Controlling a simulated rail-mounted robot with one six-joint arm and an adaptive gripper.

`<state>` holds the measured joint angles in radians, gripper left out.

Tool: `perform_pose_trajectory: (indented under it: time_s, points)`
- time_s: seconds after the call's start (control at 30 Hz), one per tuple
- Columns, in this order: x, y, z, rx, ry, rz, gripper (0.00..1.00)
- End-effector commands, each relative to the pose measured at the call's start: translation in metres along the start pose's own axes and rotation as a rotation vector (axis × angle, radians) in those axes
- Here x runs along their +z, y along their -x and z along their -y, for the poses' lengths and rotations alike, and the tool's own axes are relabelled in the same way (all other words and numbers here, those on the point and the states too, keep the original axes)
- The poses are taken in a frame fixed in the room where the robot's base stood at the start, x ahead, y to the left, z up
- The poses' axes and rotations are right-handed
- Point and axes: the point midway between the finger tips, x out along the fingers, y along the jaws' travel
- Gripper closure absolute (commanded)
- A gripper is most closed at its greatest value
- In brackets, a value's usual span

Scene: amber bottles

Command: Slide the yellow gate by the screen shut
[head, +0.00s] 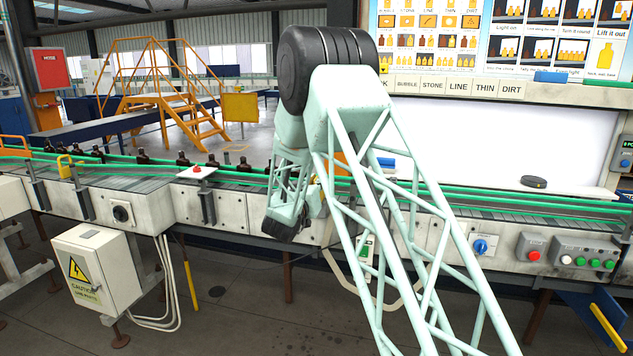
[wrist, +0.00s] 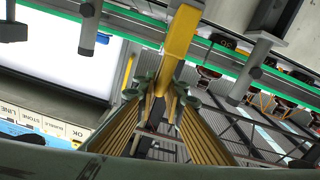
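The yellow gate (wrist: 182,35) by the screen shows in the wrist view as a flat yellow bar across the green rails. Its near end lies between the fingertips of my gripper (wrist: 163,92). The ribbed yellow fingers stand on either side of the bar, close to it; I cannot tell whether they press on it. In the head view my arm hides most of the gripper and gate. An orange-yellow piece (head: 341,163) shows beside my arm at the rails; I cannot tell if it is the gate. The white screen (head: 470,140) is behind the conveyor.
Green guard rails (head: 520,203) run along the conveyor. Several amber bottles (head: 183,159) stand on its left stretch, near another yellow gate (head: 65,166). A red button box (head: 197,170) sits at the front edge. A dark round puck (head: 533,182) lies before the screen.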

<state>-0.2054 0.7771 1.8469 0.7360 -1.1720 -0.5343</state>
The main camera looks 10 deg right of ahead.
Motion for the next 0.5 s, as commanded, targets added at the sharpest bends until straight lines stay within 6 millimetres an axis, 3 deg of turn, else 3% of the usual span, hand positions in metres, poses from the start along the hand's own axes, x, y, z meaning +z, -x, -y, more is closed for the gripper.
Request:
perform_pose_trajectory:
  time_s: [0.27, 0.5]
  points:
    - [0.001, -0.002, -0.001, 0.001, 0.001, 0.001, 1.0]
    - [0.0, -0.03, -0.001, 0.003, 0.0, -0.001, 1.0]
